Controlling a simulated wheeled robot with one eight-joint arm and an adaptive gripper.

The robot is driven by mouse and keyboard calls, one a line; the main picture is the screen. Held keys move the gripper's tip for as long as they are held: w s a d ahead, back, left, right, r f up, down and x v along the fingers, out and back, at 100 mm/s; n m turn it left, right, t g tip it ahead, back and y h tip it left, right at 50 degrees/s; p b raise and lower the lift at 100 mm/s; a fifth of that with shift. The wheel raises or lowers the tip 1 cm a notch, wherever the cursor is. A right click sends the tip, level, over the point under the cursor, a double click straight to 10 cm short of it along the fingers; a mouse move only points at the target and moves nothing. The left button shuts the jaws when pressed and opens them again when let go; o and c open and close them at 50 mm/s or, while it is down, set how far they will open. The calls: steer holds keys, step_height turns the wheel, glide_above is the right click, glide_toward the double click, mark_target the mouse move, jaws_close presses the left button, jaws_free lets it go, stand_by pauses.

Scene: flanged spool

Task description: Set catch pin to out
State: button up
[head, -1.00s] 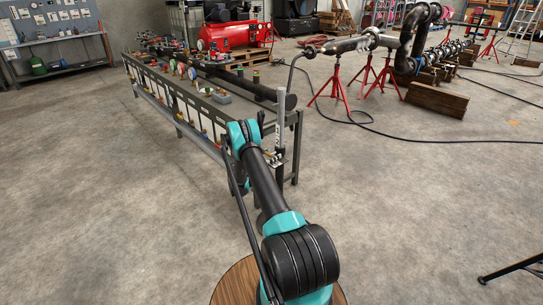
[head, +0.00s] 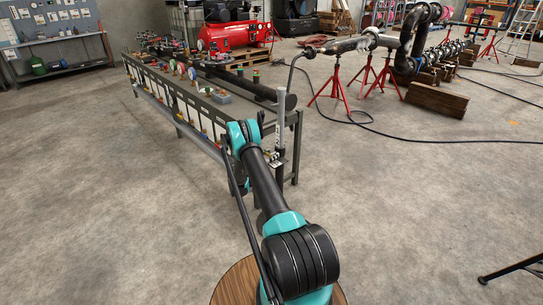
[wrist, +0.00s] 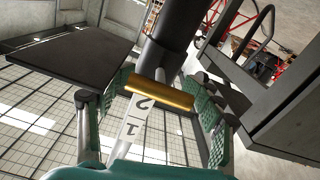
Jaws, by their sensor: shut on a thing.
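The catch pin, with a brass crossbar (wrist: 160,92), is in the middle of the wrist view. A short pale stem runs from the crossbar up to a dark cylinder (wrist: 184,25). My gripper (wrist: 162,97) is shut on the crossbar, one teal ribbed finger on each side. A white strip (wrist: 134,124) marked 2 and 1 lies below the crossbar, with the 2 closest to it. In the head view a grey upright post (head: 282,110) with a small label stands at the bench's near end. My arm hides the gripper and the pin there.
A long metal bench (head: 190,110) carries a dark pipe (head: 248,86), gauges and fittings. Red stands (head: 337,85) hold piping at the back right, with a hose on the floor. A red compressor (head: 225,35) stands behind.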

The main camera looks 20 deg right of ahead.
steer(key=shift+v, duration=1.65)
steer(key=shift+c, duration=0.3)
steer(key=shift+s+f, duration=0.1)
steer(key=o, duration=1.8)
steer(key=shift+c, duration=0.2)
steer(key=v, duration=1.2)
